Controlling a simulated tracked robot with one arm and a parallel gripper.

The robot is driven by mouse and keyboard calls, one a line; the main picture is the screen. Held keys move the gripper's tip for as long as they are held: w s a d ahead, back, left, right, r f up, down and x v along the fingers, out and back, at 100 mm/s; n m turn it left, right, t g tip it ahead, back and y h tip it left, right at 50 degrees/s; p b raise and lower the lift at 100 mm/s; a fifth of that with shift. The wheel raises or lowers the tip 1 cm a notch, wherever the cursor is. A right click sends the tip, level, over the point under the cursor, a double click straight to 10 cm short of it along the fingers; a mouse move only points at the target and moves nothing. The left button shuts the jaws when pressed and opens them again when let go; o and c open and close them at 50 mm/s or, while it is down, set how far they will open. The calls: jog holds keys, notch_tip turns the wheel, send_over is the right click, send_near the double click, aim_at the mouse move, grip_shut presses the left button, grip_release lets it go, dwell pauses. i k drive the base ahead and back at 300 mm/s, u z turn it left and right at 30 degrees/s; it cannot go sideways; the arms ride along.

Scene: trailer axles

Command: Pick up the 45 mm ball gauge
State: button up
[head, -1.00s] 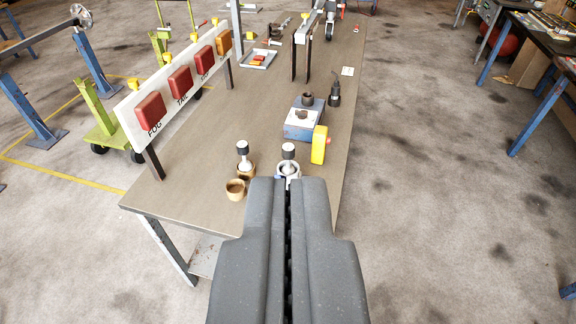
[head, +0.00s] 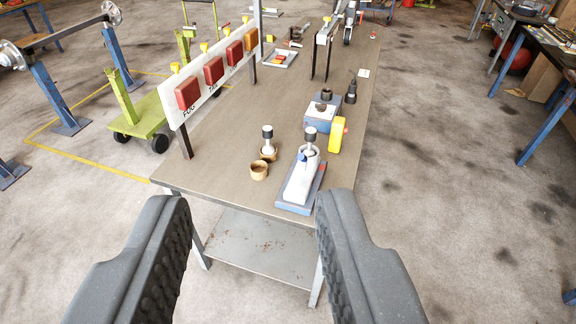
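Two black-topped gauges stand near the front of the workbench (head: 225,150). The left gauge (head: 267,134) has a black cap and a pale ball, and sits in a tan cup (head: 269,156). The right gauge (head: 311,134) has a similar black cap; its lower end is in the pale coupling head (head: 299,184) on a blue base. I cannot read a size on either, so I cannot tell which is the 45 mm ball gauge. My gripper (head: 253,203) is wide open and empty, its two dark jaws apart in front of the bench's near edge.
An empty tan cup (head: 259,173) stands beside the left gauge. A lamp board (head: 215,80) lines the bench's left side. The bench's middle is clear.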

aim_at(311, 132)
jog(key=u, duration=0.4)
jog(key=k, duration=0.95)
jog(key=z, duration=0.2)
jog(key=i, duration=0.85)
jog(key=z, duration=0.5)
jog(key=i, duration=1.4)
jog(key=u, duration=0.7)
